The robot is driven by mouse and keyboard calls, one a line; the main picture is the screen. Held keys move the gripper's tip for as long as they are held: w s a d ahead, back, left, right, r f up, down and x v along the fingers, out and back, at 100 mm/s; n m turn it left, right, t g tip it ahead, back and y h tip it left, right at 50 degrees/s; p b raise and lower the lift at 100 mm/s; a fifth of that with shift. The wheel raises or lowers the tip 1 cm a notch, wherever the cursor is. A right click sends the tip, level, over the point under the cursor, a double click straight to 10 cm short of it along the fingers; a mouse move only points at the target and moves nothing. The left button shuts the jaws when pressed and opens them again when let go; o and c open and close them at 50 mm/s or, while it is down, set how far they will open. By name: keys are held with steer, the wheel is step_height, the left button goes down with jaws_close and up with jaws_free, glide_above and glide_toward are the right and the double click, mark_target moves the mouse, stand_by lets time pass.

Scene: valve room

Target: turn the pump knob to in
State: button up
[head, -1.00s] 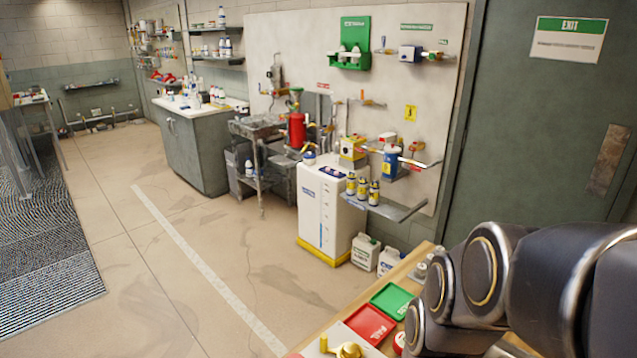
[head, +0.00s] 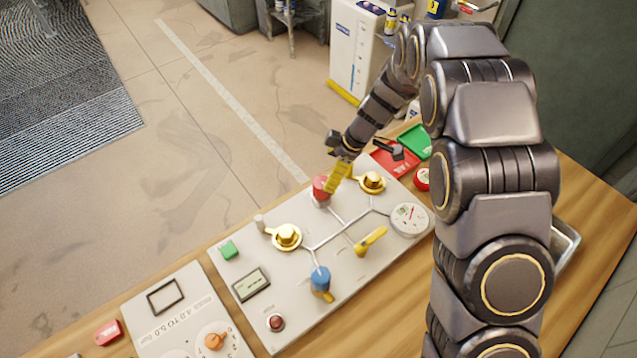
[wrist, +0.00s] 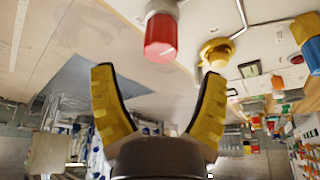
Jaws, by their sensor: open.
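A grey-white valve panel (head: 330,222) lies on the wooden table. A red knob (head: 321,191) is at its back edge, and a blue knob (head: 320,281) with a yellow lower part is near its front. No readable label shows which is the pump knob. My gripper (head: 338,176) has yellow fingers and is over the back of the panel, right beside the red knob in the picture. In the wrist view my gripper (wrist: 158,72) is open, its fingers apart and empty. The red knob (wrist: 160,38) shows just beyond the fingertips; contact cannot be told.
Gold valves (head: 287,236) and (head: 372,181), a yellow lever (head: 370,240) and a gauge (head: 409,220) stand around the red knob. A second panel (head: 185,312) with an orange knob is at left. Red and green trays (head: 415,141) lie behind my arm.

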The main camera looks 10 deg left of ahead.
mark_target(322, 182)
steer(key=x, duration=0.7)
steer(key=shift+f, duration=0.15)
steer(key=c, duration=1.1)
